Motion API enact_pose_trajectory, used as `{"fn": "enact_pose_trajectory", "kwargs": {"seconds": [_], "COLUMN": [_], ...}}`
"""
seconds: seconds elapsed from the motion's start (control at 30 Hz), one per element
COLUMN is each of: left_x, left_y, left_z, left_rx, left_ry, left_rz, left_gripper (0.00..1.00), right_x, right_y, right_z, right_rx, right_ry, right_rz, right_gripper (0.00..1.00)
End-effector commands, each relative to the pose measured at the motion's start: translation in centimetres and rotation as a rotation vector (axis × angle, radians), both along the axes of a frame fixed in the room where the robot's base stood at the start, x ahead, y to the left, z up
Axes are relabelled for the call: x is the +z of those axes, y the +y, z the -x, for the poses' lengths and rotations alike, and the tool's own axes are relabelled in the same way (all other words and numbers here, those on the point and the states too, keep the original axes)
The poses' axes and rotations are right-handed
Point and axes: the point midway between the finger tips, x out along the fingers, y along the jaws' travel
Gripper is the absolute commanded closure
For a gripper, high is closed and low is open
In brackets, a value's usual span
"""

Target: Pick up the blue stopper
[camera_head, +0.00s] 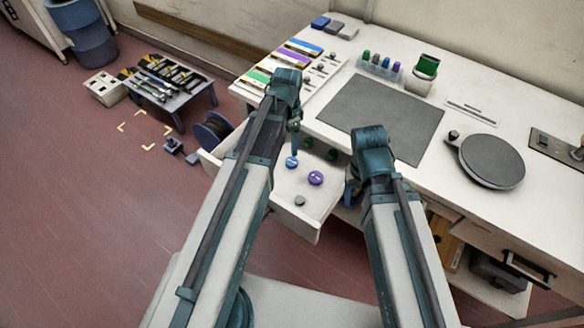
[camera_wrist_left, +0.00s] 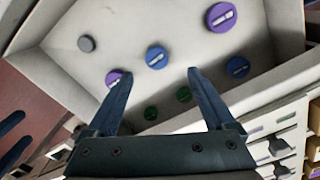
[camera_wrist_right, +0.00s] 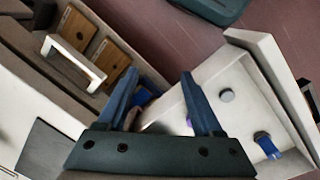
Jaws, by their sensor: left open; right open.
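A blue stopper (camera_head: 291,162) with a pale mark on top lies in an open white drawer (camera_head: 270,192). The left wrist view shows two blue stoppers, one (camera_wrist_left: 156,56) just beyond and between my left fingertips, another (camera_wrist_left: 238,67) to the right. My left gripper (camera_head: 294,149) is open and empty above the drawer; it also shows in its wrist view (camera_wrist_left: 160,72). My right gripper (camera_wrist_right: 160,72) is open at the drawer's right side. A blue stopper (camera_wrist_right: 268,145) lies right of it in the right wrist view. My arms hide part of the drawer.
Purple (camera_head: 315,178), grey (camera_head: 299,200) and green (camera_head: 332,155) stoppers share the drawer. The worktop above holds a dark mat (camera_head: 380,115), a round dark plate (camera_head: 491,161) and a rack of coloured stoppers (camera_head: 379,68). A low table (camera_head: 166,85) stands at left.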

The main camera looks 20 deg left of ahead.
Motion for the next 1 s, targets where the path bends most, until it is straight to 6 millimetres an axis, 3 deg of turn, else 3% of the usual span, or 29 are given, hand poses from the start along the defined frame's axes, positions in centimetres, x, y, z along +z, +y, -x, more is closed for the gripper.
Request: {"fn": "enact_pose_trajectory", "kwargs": {"seconds": [0.03, 0.2, 0.63, 1.0], "left_x": [-1.6, -3.9, -5.1, -9.4], "left_y": [0.0, 0.0, -0.2, -0.8], "left_z": [0.0, 0.0, 0.1, 0.3], "left_rx": [0.000, 0.000, 0.000, 0.000], "left_ry": [0.000, 0.000, 0.000, 0.000], "left_rz": [0.000, 0.000, 0.000, 0.000], "left_gripper": [0.12, 0.12, 0.12, 0.12], "right_x": [-1.6, -3.9, -5.1, -9.4], "right_y": [0.0, 0.0, 0.0, 0.0], "right_z": [0.0, 0.0, 0.0, 0.0], "right_rx": [0.000, 0.000, 0.000, 0.001], "right_ry": [0.000, 0.000, 0.000, 0.000], "right_rz": [0.000, 0.000, 0.000, 0.000], "right_gripper": [0.32, 0.32, 0.32, 0.32]}}
